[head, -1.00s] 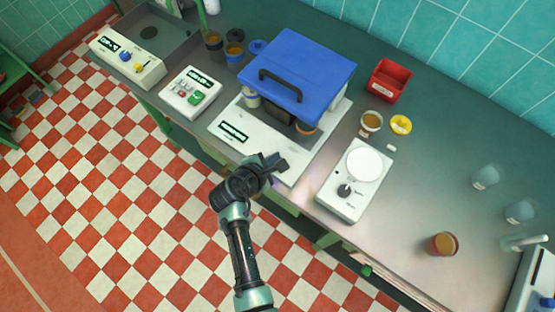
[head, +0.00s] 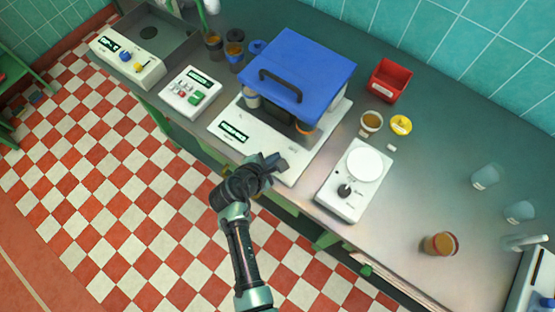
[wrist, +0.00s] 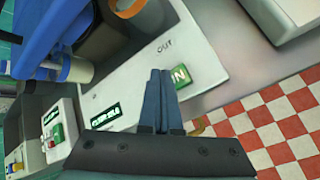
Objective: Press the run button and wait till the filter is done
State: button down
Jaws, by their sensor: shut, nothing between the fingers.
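The filter machine is a white base (head: 305,165) with a blue lid (head: 305,65) and a lit green display (head: 234,132), whose text I cannot read surely. In the wrist view a green button (wrist: 200,76) sits on its white front panel, its lettering partly hidden behind my fingers and ending in "UN" or "N". My gripper (head: 281,164) is shut and empty at the front edge of the base. In the wrist view my gripper (wrist: 160,74) has its fingertips over or against the button's left side; whether they touch it, I cannot tell.
A red bin (head: 389,80), a yellow-lidded item (head: 401,125) and an amber cup (head: 441,244) are on the bench. Its right middle is largely clear.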

jog(key=shift+f, duration=0.45)
jog(key=shift+f+b, duration=0.5)
jog(key=shift+b, duration=0.1)
dwell(0.5)
jog(key=shift+r, duration=0.1)
jog(key=shift+r+p, duration=0.8)
jog(key=shift+p, duration=0.15)
jog(key=shift+r, duration=0.1)
notch_tip(320, 180, up, 5)
jog(key=p, duration=0.5)
